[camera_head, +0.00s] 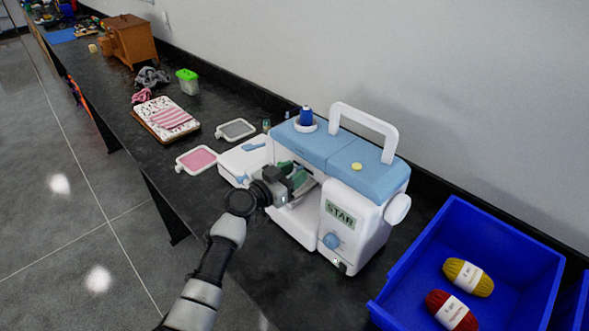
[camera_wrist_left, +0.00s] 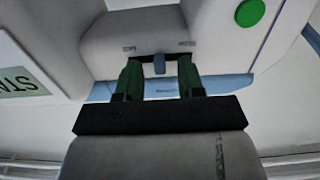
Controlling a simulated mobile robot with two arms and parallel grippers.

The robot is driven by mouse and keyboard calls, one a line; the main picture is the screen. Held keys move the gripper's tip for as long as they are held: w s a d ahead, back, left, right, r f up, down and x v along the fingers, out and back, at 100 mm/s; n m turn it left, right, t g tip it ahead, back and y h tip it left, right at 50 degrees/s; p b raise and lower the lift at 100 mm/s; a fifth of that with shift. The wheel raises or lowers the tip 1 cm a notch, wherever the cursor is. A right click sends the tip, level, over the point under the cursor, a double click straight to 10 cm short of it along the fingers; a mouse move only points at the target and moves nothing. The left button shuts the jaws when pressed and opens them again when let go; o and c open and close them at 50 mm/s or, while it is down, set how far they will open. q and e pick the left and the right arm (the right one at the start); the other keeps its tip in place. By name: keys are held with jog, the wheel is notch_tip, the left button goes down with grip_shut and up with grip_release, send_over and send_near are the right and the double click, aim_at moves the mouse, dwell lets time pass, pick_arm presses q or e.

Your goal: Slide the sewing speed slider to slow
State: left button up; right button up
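The white and blue sewing machine (camera_head: 339,187) stands on the black counter, with a STAR label on its front. My left gripper (camera_head: 298,178) reaches in at the machine's left part, near the needle area. In the left wrist view, the two green fingers of the left gripper (camera_wrist_left: 160,68) are apart. A small blue tab (camera_wrist_left: 159,64), which looks like the speed slider, shows between them, with visible gaps on both sides. Whether a finger touches it cannot be told. In the head view the tab is hidden by the gripper. My right gripper is not in view.
A blue bin (camera_head: 408,291) with yellow yarn (camera_head: 468,277) and red yarn (camera_head: 451,310) stands to the right. Pink (camera_head: 197,160) and grey (camera_head: 236,129) hoops, a notebook (camera_head: 166,118) and a green-lidded container (camera_head: 188,82) lie farther left. The wall closes off the back.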

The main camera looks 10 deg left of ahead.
pick_arm(q)
jog(key=shift+w+d, duration=0.15)
jog(key=shift+w, duration=0.1)
grip_shut()
jog(key=a+b, duration=0.1)
jog(key=w+a+b, duration=0.1)
jog(key=b, duration=0.1)
jog(key=shift+w+f, duration=0.15)
jog(key=shift+f, duration=0.15)
jog(key=shift+w+a+r+b, duration=0.25)
jog(key=shift+a+r+b, duration=0.15)
jog(key=shift+b, duration=0.1)
grip_release()
jog(key=shift+a+f, duration=0.15)
